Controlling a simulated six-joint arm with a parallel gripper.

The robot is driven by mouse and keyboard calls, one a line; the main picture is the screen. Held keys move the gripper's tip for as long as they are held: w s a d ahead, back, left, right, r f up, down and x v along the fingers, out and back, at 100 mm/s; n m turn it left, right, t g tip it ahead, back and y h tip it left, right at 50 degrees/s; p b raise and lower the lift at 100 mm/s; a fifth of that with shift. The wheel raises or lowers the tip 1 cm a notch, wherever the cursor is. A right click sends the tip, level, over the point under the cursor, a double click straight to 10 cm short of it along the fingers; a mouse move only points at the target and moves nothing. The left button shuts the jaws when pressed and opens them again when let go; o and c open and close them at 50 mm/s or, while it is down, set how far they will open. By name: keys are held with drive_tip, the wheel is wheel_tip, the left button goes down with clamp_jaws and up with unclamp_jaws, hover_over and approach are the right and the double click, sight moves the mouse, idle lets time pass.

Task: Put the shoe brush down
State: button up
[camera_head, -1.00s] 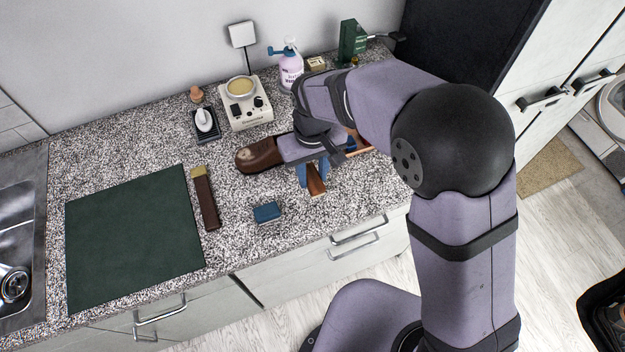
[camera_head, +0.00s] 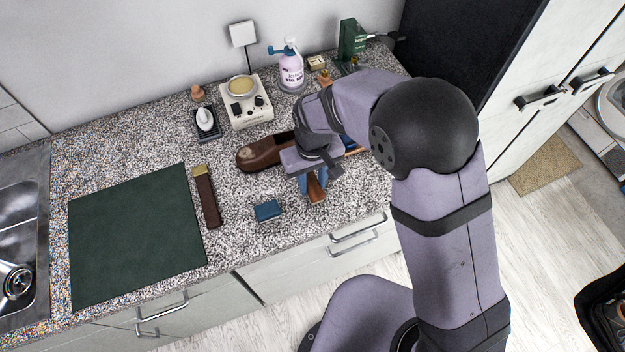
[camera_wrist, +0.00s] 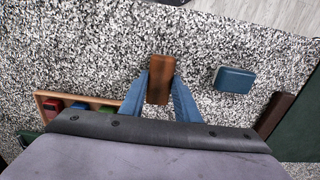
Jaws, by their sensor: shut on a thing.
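The shoe brush, with a brown wooden body, shows in the wrist view (camera_wrist: 160,68) between two blue fingers. My gripper (camera_wrist: 160,88) is shut on it. In the head view, the brush (camera_head: 316,191) sticks out below my gripper (camera_head: 312,184), over the front part of the speckled counter (camera_head: 240,185). My wrist hides the rest of the brush there. I cannot tell whether the brush touches the counter. A brown shoe (camera_head: 262,154) lies just left of and behind my gripper, partly covered by my arm.
A blue block (camera_head: 267,211) lies left of the brush. Further left are a dark brown strip (camera_head: 207,200) and a green mat (camera_head: 135,235). A wooden tray (camera_wrist: 40,108) with coloured pieces is close to my gripper. A cream device (camera_head: 247,113) and spray bottle (camera_head: 291,72) stand behind.

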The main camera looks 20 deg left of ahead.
sight(312, 185)
drive_tip(key=o, duration=0.9)
drive_tip(key=shift+o, duration=0.2)
wheel_tip(312, 185, up, 12)
drive_tip(key=b, duration=0.3)
drive_tip(key=w+d+f+m, duration=0.2)
drive_tip(key=d+m, duration=0.2)
drive_tip(key=d, duration=1.3)
drive_tip(key=s+d+f+m, duration=0.2)
drive_tip(key=s+d, duration=0.2)
drive_tip(key=d, duration=0.3)
drive_tip(key=s+d+f+m, duration=0.2)
drive_tip(key=s+d+m, duration=0.1)
drive_tip(key=d, duration=0.4)
drive_tip(key=shift+s+d, duration=0.4)
drive_tip(key=shift+s, duration=0.25)
drive_tip(key=shift+o, duration=0.6)
drive_tip(key=shift+f, duration=0.1)
